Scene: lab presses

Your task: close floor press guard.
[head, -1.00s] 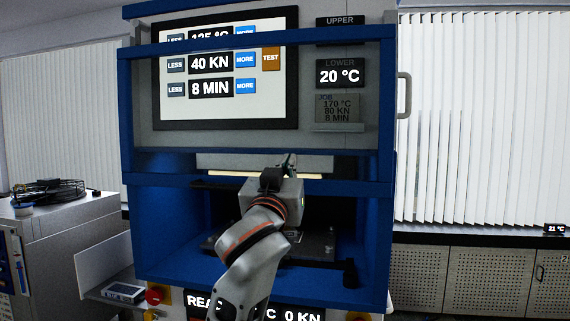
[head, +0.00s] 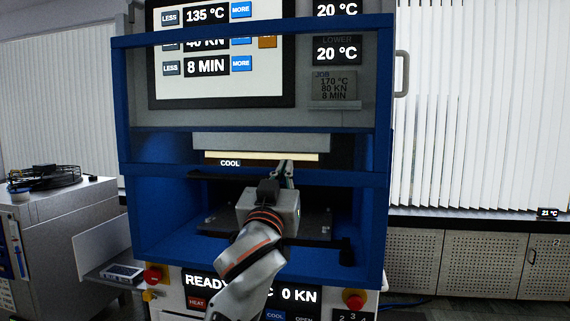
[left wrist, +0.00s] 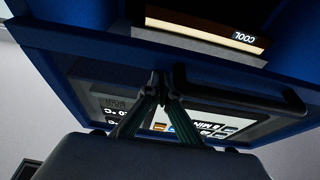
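The floor press guard is a blue frame (head: 340,178) across the press front. Its upper bar crosses the touch screen and its lower bar crosses the upper part of the blue-walled press opening, which is open below it. A dark bar handle (left wrist: 240,90) lies along the lower bar in the left wrist view. My left gripper (head: 284,170) is at the lower bar in the head view. Its fingertips (left wrist: 159,76) meet in the left wrist view, close beside the handle's end. I see nothing between them; contact is unclear. My right gripper is out of view.
The dark lower platen (head: 315,222) sits in the opening under my arm. A COOL label (head: 230,163) shows on the upper platen edge. Red buttons (head: 355,299) sit below the opening. A grey cabinet (head: 70,225) stands at left.

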